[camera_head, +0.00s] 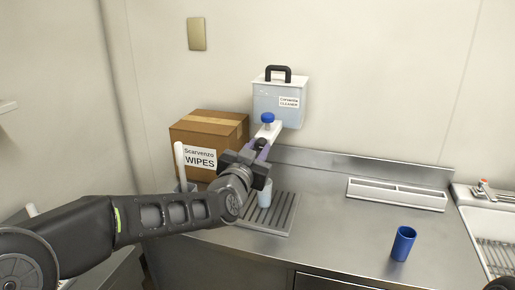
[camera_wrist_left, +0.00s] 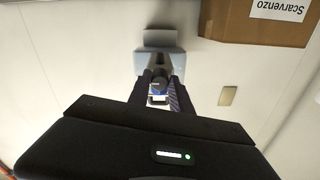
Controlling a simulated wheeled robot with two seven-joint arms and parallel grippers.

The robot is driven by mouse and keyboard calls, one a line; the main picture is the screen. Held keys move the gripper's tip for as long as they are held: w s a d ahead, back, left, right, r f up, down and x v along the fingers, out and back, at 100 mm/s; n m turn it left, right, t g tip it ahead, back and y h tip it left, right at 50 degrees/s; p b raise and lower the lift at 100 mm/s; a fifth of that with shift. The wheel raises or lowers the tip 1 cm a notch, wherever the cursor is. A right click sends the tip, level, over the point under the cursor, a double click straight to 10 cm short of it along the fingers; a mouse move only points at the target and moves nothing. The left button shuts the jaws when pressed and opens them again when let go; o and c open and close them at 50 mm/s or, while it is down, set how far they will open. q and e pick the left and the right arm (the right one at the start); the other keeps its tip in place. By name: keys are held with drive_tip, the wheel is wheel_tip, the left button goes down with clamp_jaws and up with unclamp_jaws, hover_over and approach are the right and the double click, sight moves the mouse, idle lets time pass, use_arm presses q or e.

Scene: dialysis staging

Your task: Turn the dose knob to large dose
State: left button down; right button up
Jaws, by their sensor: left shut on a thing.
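The dispenser (camera_head: 279,101) is a pale box with a black handle and a cleaner label, fixed to the wall. A white spout arm with a blue cap (camera_head: 267,118) sticks out from its lower front. The dose knob (camera_head: 261,142) looks like a small dark round part at the front of this arm. My left gripper (camera_head: 260,151) is shut on it, with a finger on each side. In the left wrist view the fingers (camera_wrist_left: 158,93) close around the dark and blue parts in front of the dispenser (camera_wrist_left: 160,60). The knob's setting marks cannot be read.
A cardboard wipes box (camera_head: 209,130) stands left of the dispenser. A pale cup (camera_head: 265,196) stands on the grey drip grate (camera_head: 282,222) below. A blue cup (camera_head: 402,243) stands on the steel counter at the right. A white tray (camera_head: 397,194) lies near the back edge.

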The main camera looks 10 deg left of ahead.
use_arm(q)
drive_tip(key=shift+f, duration=0.15)
drive_tip(key=c, duration=1.2)
unclamp_jaws()
drive_tip(key=shift+o, duration=0.2)
drive_tip(key=shift+s, duration=0.1)
drive_tip(key=s, duration=0.7)
drive_tip(key=shift+s+a+b, duration=0.25)
drive_tip(key=shift+s+b, duration=0.05)
drive_tip(key=shift+b, duration=0.05)
